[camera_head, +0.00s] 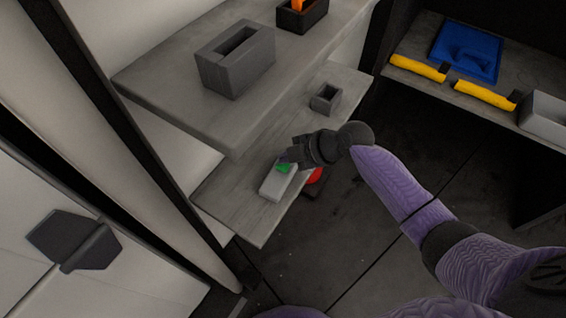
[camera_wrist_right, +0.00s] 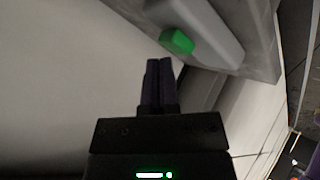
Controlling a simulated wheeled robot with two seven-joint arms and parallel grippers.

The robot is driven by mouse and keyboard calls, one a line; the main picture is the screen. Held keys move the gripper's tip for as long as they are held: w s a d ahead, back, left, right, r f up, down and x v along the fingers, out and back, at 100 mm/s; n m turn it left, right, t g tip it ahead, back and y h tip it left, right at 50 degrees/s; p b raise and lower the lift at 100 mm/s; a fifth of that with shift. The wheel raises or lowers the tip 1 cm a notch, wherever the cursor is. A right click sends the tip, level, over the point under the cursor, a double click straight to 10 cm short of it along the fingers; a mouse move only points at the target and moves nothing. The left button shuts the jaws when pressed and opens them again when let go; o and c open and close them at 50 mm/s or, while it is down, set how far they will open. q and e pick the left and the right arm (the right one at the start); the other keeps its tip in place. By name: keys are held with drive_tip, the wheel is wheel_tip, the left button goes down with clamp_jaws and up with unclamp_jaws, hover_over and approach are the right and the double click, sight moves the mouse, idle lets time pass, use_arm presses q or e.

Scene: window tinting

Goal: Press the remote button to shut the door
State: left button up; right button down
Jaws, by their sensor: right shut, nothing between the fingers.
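The remote (camera_head: 274,184) is a light grey box with a green button (camera_head: 284,168), lying on the lower grey shelf. My right gripper (camera_head: 289,156) is shut and empty, just over the button end of the remote. In the right wrist view, the shut fingers (camera_wrist_right: 158,66) point toward the green button (camera_wrist_right: 178,41) on the grey remote body (camera_wrist_right: 208,28); a small gap shows in the picture between fingertips and button. I cannot tell whether they touch. A pale panel with a dark bracket (camera_head: 75,240) stands at lower left; I cannot tell if it is the door. My left gripper is out of view.
The lower shelf (camera_head: 245,215) also holds a small grey box (camera_head: 325,98). The upper shelf (camera_head: 165,88) overhangs it, with a larger grey box (camera_head: 236,60). Yellow-handled tools (camera_head: 418,68) lie on the far-right shelf.

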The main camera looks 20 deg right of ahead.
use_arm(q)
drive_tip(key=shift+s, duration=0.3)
use_arm(e)
drive_tip(key=shift+f, duration=0.15)
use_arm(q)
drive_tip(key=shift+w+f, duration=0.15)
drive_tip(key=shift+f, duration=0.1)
use_arm(e)
drive_tip(key=shift+f, duration=0.2)
